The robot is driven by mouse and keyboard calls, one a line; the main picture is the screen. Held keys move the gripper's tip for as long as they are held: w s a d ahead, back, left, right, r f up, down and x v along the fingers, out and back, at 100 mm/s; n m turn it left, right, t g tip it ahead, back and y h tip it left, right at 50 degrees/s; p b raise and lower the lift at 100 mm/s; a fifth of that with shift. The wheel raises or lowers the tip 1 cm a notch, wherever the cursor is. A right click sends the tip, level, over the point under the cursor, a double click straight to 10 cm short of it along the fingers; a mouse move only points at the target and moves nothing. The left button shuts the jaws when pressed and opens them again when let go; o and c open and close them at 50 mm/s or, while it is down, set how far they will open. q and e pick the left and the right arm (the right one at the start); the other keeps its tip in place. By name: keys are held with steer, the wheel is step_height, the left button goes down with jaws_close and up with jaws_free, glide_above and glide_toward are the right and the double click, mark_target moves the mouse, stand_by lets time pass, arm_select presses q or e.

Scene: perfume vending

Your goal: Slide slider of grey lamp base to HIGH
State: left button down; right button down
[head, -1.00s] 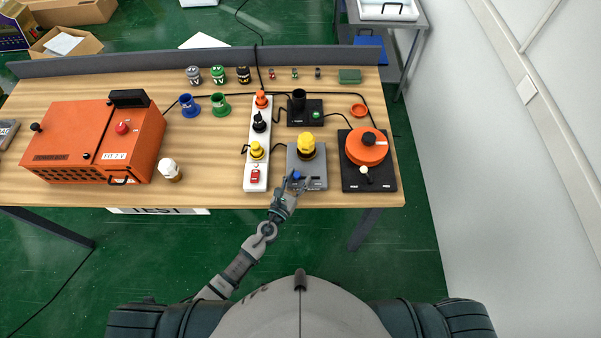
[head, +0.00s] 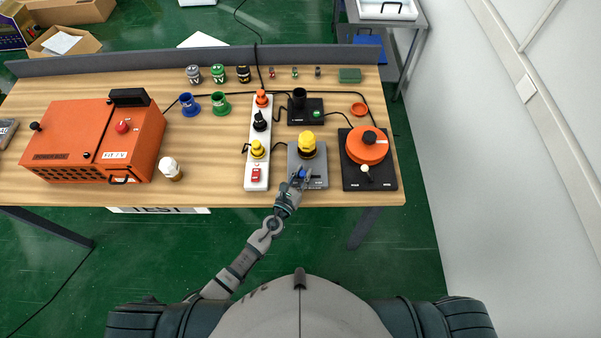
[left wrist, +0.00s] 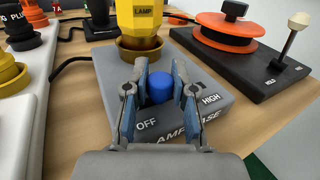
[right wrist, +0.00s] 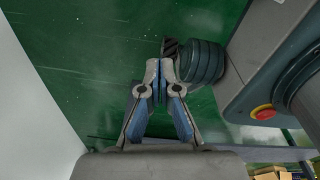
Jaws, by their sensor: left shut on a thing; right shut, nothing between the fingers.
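The grey lamp base (head: 321,178) stands near the table's front edge, with a yellow lamp (head: 307,144) on it. It fills the middle of the left wrist view (left wrist: 108,72), with OFF at the left and HIGH at the right of its front. The blue slider knob (left wrist: 161,86) is between the fingers of my left gripper (left wrist: 161,80), which is shut on it. The knob lies between the two labels; its slot is partly hidden. My left gripper also shows in the head view (head: 300,175). My right gripper (right wrist: 160,70) is shut and empty, away from the table.
A white power strip (head: 250,180) with plugs stands left of the lamp base. A black base (head: 382,183) with an orange reel (head: 366,150) and an upright lever stands close on the right. An orange power box (head: 75,140) is at the left. Dark cables run behind.

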mark_target(319, 177)
arm_select(q)
steer(key=d, duration=0.4)
steer(key=shift+w+d+r, duration=0.1)
steer(key=shift+d+r, duration=0.15)
steer(key=shift+d, duration=0.35)
steer(key=c, duration=0.9)
jaws_free()
steer(key=shift+d, duration=0.1)
steer(key=shift+d+f, duration=0.15)
steer(key=shift+f, duration=0.05)
steer(key=v, duration=1.1)
steer(key=shift+s, duration=0.35)
arm_select(e)
steer(key=shift+a, duration=0.65)
